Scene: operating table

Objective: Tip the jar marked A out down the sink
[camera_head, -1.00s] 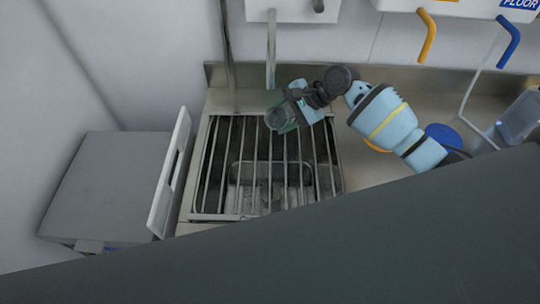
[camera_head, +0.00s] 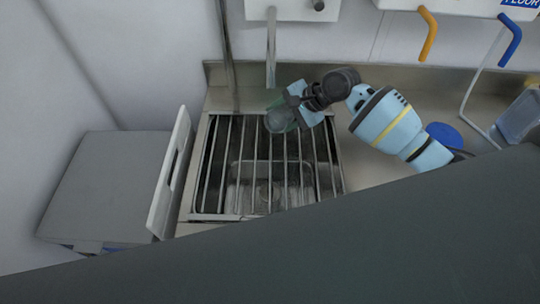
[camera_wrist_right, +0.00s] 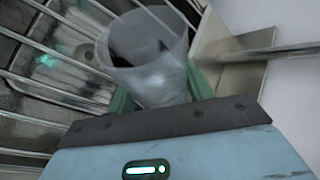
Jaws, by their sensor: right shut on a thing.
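My right gripper (camera_head: 290,108) is shut on a clear, greenish-grey jar (camera_head: 281,121) over the back part of the sink (camera_head: 213,180). The jar leans over, its wide end toward the lower left. In the right wrist view the jar (camera_wrist_right: 150,62) sits between the green fingers, its open mouth facing away from the gripper toward the bars. I see no letter on it, and I cannot tell whether anything is inside or pouring out. My left gripper is not in view.
Metal bars (camera_head: 228,165) cross the sink top. A tap pipe (camera_head: 271,50) comes down behind the jar. A white upright panel (camera_head: 172,175) stands left of the sink, beside a grey bin lid (camera_head: 105,185). A blue round thing (camera_head: 443,134) and clear container (camera_head: 520,117) are right.

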